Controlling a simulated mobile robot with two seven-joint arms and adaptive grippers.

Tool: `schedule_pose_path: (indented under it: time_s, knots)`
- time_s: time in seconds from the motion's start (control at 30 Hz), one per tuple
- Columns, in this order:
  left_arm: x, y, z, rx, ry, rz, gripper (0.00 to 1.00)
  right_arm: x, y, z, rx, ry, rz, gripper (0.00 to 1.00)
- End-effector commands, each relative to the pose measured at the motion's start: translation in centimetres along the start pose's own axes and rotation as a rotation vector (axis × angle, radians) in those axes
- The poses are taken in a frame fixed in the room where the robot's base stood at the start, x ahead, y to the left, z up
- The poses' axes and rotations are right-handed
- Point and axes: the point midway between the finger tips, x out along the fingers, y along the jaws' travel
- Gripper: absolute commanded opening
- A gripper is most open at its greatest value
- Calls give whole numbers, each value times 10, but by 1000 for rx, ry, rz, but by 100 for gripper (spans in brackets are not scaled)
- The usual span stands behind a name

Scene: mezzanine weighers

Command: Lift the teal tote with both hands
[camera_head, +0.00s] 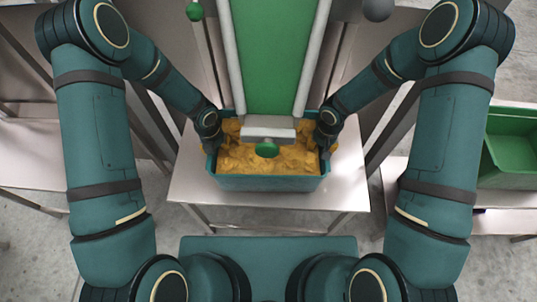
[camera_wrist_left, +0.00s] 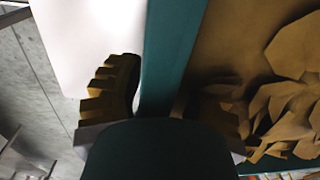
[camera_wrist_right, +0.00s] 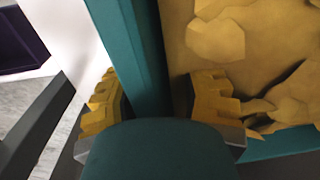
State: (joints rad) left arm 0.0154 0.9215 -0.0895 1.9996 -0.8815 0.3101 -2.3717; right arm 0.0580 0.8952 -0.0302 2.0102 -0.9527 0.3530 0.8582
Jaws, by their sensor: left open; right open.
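The teal tote (camera_head: 268,184) sits on a pale metal table, filled with yellow-brown chip-like pieces (camera_head: 240,157). My left gripper (camera_head: 212,146) is at the tote's left side and my right gripper (camera_head: 326,146) at its right side. In the left wrist view the tote's wall (camera_wrist_left: 172,45) runs between my open left fingers (camera_wrist_left: 165,98), one outside and one inside over the contents. In the right wrist view the wall (camera_wrist_right: 135,50) likewise passes between my open right fingers (camera_wrist_right: 160,102). Whether the fingers touch the wall is not clear.
A green conveyor (camera_head: 273,60) with pale side rails ends above the tote's back part. The table (camera_head: 190,185) has bare surface left and right of the tote. A green bin (camera_head: 512,145) stands on another bench at the right.

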Motion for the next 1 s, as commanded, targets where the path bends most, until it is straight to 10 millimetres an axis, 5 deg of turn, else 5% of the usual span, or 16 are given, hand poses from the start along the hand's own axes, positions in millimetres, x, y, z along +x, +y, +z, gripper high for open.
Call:
schedule_pose_path:
  time_s: [0.2,0.23,0.33,1.0]
  knots:
    - [0,0,0,0,0,0,37,0,0,0,0,0,0,37]
    - [0,0,0,0,0,0,33,0,0,0,0,0,0,33]
    - [0,0,0,0,0,0,0,0,0,0,0,0,0,0]
    - [-4,0,0,0,0,0,0,-4,0,0,0,0,0,0]
